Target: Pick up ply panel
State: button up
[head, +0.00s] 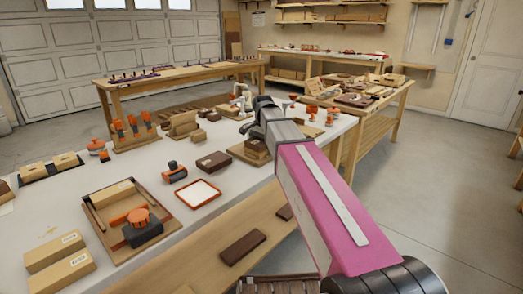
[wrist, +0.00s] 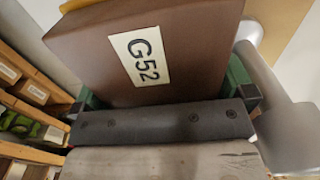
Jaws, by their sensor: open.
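My arm reaches over the white bench, and my gripper (head: 248,127) is at its far end, mostly hidden behind the arm in the head view. It is open. In the wrist view a brown block with the label G52 (wrist: 190,50) is close to the camera, above a dark bar with screws (wrist: 160,122). A grey wooden surface (wrist: 160,162) fills the bottom.
A brown labelled block (head: 213,162) and a white tray with an orange rim (head: 178,196) stand left of the arm. A wooden tray (head: 97,222) holds an orange-and-black tool. Wooden blocks (head: 183,125) stand farther back. A lower shelf (head: 205,250) holds dark blocks.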

jog(key=c, duration=0.7)
jog(key=shift+o, duration=0.2)
jog(key=shift+r, duration=0.2)
